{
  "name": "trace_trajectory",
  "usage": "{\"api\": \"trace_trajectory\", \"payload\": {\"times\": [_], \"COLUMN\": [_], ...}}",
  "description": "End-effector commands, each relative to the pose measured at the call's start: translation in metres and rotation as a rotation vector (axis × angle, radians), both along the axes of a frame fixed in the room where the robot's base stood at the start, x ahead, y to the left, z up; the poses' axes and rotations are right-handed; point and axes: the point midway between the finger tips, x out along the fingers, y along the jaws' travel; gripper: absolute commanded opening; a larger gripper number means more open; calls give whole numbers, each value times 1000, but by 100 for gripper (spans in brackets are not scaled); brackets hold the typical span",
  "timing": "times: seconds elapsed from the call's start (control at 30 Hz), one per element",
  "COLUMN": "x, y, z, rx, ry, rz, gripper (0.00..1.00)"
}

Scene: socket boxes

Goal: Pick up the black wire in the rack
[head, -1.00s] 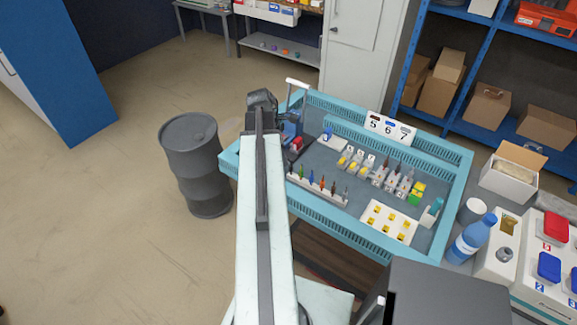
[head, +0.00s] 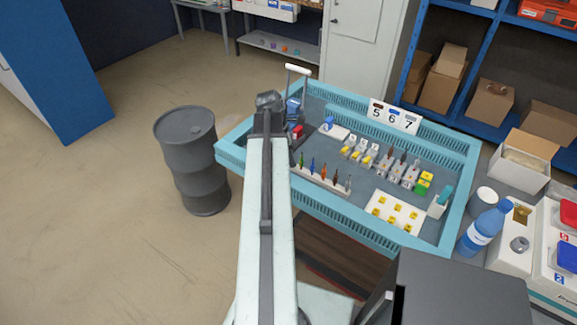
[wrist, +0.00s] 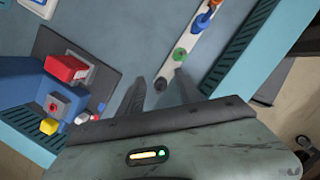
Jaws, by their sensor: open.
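A white rack (head: 322,181) in the teal-edged tray (head: 343,230) holds a row of coloured wires, green, blue and orange among them. In the wrist view the rack (wrist: 208,42) runs up to the right. A dark round tip (wrist: 160,84), likely the black wire, shows at its near end, beside the green one (wrist: 180,54). My gripper (wrist: 162,79) is open above this end, one finger on each side of the dark tip. Whether it touches is unclear. In the head view my arm hides the gripper's fingers and the rack's left end.
A blue device with a red part (wrist: 66,68) lies left of my gripper. The tray wall (wrist: 255,40) is close on the right. Other blocks and a white plate with yellow pieces (head: 397,212) fill the tray's right half. A grey drum (head: 190,160) stands left of it.

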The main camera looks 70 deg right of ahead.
Motion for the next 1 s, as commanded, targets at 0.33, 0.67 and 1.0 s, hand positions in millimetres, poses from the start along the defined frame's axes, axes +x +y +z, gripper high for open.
{"api": "trace_trajectory", "payload": {"times": [0.33, 0.67, 1.0], "x": [0, 1, 1], "y": [0, 1, 1], "z": [2, 5, 60], "rx": [0, 0, 0], "ry": [0, 0, 0], "rz": [0, 1, 1], "gripper": [0, 0, 0]}}
